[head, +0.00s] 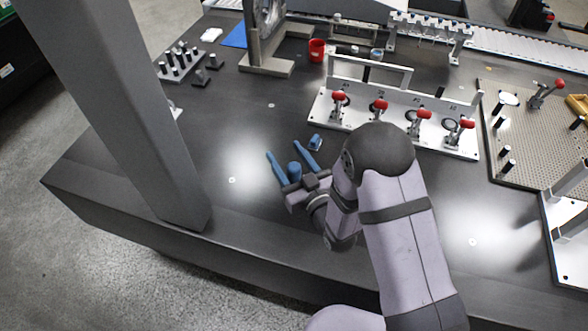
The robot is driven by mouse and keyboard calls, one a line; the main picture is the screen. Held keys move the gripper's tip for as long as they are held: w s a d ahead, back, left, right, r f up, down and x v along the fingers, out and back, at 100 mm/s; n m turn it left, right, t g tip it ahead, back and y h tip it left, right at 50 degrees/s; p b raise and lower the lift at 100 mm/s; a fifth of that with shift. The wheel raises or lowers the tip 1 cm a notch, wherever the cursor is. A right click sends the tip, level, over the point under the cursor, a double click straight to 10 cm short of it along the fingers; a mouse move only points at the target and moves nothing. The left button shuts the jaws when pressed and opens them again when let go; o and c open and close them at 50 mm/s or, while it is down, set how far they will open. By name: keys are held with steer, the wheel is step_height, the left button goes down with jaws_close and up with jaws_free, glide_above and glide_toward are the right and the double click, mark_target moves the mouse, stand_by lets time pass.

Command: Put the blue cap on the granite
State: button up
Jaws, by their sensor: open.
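The granite (225,150) is the dark, glossy table top. My gripper (283,149) is low over its front middle part, with two long blue fingers spread apart. A short blue cylinder (294,171), which looks like the blue cap, shows between the fingers near the palm. I cannot tell whether it touches the granite or a finger. A smaller blue piece with a pale part (315,142) is just outside the right finger. I cannot tell for sure which of the two is the cap.
A white fixture with red-handled clamps (394,124) stands right of my gripper. A red cup (317,50), a metal bracket (262,64) and a pin block (180,64) are farther back. A perforated plate (528,130) is at right. A grey column (130,110) rises at left. Granite left of my gripper is clear.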

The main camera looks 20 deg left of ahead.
steer(key=c, duration=1.2)
steer(key=shift+r, duration=0.15)
step_height(320, 180, up, 28)
steer(key=p, duration=1.9)
steer(key=shift+p, duration=0.35)
